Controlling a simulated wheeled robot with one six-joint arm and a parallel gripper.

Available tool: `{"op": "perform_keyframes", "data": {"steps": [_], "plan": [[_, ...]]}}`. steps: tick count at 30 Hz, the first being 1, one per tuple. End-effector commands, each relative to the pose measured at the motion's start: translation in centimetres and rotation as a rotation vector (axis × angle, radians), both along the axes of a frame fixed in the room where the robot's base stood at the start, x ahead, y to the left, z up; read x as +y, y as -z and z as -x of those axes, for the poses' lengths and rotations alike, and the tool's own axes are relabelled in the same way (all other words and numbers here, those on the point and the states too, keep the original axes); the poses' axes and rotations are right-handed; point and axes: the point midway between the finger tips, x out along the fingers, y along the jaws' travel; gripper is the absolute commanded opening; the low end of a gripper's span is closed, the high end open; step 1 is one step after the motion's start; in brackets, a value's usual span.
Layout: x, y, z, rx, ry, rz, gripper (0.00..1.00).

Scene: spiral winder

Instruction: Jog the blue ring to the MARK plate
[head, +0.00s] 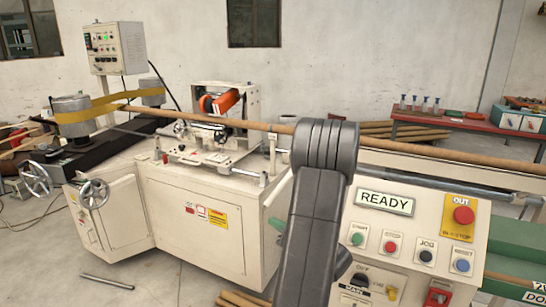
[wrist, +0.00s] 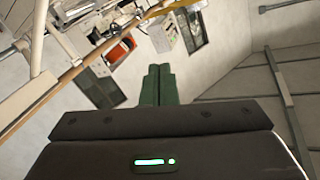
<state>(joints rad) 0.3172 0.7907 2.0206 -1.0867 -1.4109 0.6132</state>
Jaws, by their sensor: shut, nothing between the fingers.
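My gripper (wrist: 156,84) shows in the wrist view as two green fingers side by side, shut and empty, with the room and wall beyond. The head view shows my grey arm in the middle, but not the fingers. The black JOG button (head: 426,256) is on the cream control panel, right of my arm, between the STOP button (head: 391,248) and the RESET button (head: 461,265). A brown tube (head: 240,124) runs across the winder and passes behind my arm. I cannot make out a blue ring or a MARK plate in either view.
A lit READY sign (head: 385,203) is above the buttons. A red OUT stop button (head: 463,215) on yellow is at the right. A MAIN switch (head: 360,280) is low on the panel. A metal rod (head: 106,282) lies on the floor at the left.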

Motion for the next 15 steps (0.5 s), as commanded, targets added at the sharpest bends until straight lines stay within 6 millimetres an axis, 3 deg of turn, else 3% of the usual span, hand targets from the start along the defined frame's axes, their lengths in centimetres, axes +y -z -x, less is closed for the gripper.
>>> {"op": "perform_keyframes", "data": {"steps": [10, 13, 15], "plan": [[0.6, 0.0, 0.1, -0.001, -0.010, 0.001, 0.00], [3.2, -0.2, 0.5, -0.003, -0.062, 0.001, 0.00], [6.0, -0.6, 1.1, -0.005, -0.116, 0.002, 0.00]]}}
